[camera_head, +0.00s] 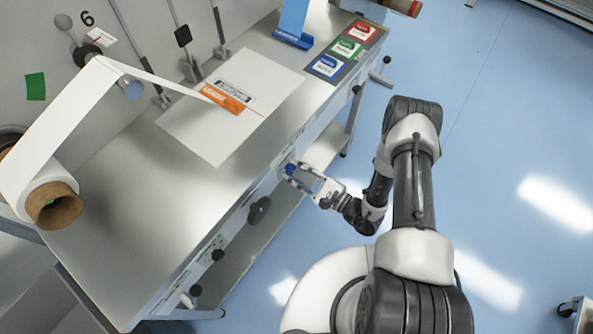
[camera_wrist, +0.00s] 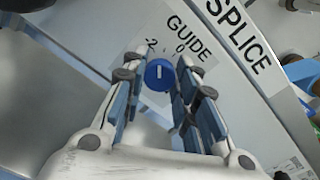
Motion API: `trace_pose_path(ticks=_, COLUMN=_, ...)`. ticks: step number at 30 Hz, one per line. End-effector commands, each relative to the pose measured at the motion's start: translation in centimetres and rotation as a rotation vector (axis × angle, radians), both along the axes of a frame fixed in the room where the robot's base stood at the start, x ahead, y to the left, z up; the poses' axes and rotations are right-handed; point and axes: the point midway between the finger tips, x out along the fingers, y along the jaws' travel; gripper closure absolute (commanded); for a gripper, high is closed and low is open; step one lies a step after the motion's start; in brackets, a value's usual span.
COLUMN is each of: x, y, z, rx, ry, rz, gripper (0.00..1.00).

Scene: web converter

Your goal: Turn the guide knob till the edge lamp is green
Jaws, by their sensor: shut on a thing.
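The guide knob (camera_wrist: 158,75) is a round blue knob with a white pointer line, on a pale panel marked GUIDE. Its pointer stands about straight up in the wrist view, between the -2 and 0 marks and closer to -2. My gripper (camera_wrist: 160,82) is shut on the knob, one finger on each side. In the head view my gripper (camera_head: 301,176) reaches the front face of the bench, with the blue knob (camera_head: 290,169) at its fingertips. I cannot make out an edge lamp in either view.
The steel bench top (camera_head: 120,190) carries a white sheet with an orange-labelled strip (camera_head: 226,97) from the paper roll (camera_head: 45,190). Red, green and blue pads (camera_head: 345,48) lie at its far end. A dark handle (camera_head: 259,210) projects from the front. Blue floor is open at right.

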Motion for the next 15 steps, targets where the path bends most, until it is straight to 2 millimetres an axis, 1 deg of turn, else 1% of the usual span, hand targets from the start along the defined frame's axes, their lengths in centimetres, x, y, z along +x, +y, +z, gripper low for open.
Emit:
trace_pose_path(ticks=6, x=-0.02, y=0.02, z=-0.03, rx=-0.085, ry=-0.108, rz=0.001, gripper=0.97)
trace_pose_path(ticks=15, x=-0.03, y=0.02, z=-0.04, rx=-0.151, ry=-0.194, rz=0.0, gripper=0.97)
